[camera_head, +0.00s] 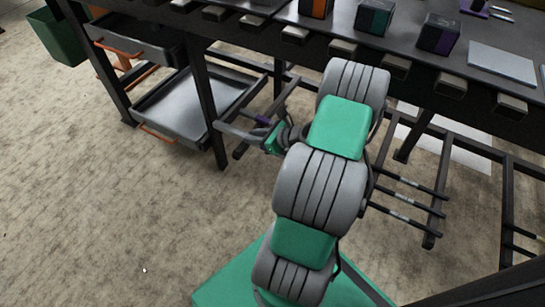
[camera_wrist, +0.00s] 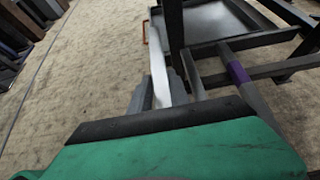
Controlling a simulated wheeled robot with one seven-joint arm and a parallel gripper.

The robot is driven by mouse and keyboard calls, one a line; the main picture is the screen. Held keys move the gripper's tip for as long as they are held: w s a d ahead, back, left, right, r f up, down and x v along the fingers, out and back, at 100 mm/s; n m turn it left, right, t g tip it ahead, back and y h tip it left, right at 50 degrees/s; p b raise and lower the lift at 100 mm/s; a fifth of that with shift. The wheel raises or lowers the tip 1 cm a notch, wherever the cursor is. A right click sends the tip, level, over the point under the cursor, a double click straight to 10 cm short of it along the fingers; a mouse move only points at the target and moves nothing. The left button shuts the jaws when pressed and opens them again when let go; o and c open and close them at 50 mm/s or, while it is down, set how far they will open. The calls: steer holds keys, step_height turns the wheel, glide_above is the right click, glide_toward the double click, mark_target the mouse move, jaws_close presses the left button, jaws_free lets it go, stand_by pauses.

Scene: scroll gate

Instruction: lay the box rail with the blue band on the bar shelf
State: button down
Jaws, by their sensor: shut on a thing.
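My gripper (camera_wrist: 165,92) is shut on a pale grey, narrow rail (camera_wrist: 157,60), which sticks out ahead of the fingers in the wrist view. No blue band shows on its visible part. In the head view my gripper (camera_head: 262,138) is left of my arm, beside the table frame, and a grey rail (camera_head: 235,132) reaches left from it. A bar with a purple band (camera_wrist: 237,72) lies to the right of the fingers in the wrist view, apart from the held rail. I cannot tell which rack is the bar shelf.
Dark bars lie on a low rack (camera_head: 430,228) right of my arm. A grey tray (camera_head: 190,105) with orange handles stands under the table at left. The table (camera_head: 410,50) carries several boxes with colored sides. The carpet at left is clear.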

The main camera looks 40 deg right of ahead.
steer(key=s+d+f+b, duration=0.4)
steer(key=f+b, duration=0.2)
steer(key=f, duration=0.3)
steer(key=shift+d+f, duration=0.15)
steer(key=shift+d, duration=0.05)
steer(key=c, duration=1.5)
jaws_free()
steer(key=shift+f, duration=0.15)
